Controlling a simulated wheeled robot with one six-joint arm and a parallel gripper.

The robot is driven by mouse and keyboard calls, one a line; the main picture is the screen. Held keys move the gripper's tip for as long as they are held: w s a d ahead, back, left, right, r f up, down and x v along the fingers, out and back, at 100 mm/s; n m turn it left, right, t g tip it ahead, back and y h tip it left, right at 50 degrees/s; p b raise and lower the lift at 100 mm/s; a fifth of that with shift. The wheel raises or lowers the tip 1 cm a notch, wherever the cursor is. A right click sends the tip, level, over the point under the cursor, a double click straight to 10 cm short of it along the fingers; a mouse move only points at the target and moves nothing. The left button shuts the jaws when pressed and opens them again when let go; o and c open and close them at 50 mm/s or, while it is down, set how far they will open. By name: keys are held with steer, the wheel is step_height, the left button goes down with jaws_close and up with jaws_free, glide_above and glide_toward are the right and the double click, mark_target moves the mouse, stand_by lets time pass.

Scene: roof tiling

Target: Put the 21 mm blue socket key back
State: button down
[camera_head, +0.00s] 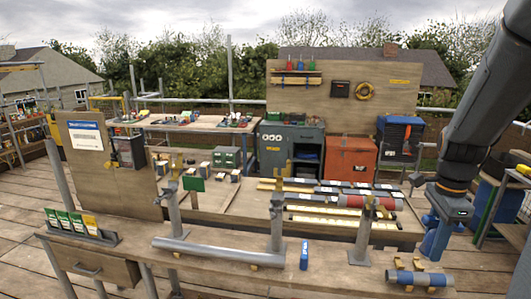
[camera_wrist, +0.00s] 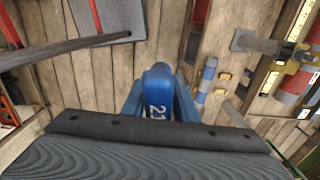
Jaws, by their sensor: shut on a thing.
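The blue socket key (camera_wrist: 157,90), marked 21, is between the blue fingers of my gripper (camera_wrist: 158,112) in the wrist view. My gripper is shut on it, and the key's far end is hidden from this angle. In the head view my gripper (camera_head: 436,240) hangs at the right, by the right end of the front bench. The key cannot be told apart from the blue fingers there. I cannot make out an empty place for the key in either view.
A grey tool cabinet (camera_head: 290,145) and an orange cabinet (camera_head: 350,160) stand behind, beneath a wooden tool board (camera_head: 345,75).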

steer(key=w+a+f+n+b, duration=0.3)
steer(key=a+f+n, duration=0.4)
steer(key=f, duration=0.4)
steer(key=w+a+f+n+b, duration=0.4)
steer(key=a+f+n, duration=0.3)
steer(key=a+f, duration=0.2)
steer(key=w+a+f+n+b, duration=0.4)
steer(key=a+f+n, duration=0.3)
steer(key=f, duration=0.7)
steer(key=shift+w+a, duration=0.2)
steer(key=shift+a, duration=0.45)
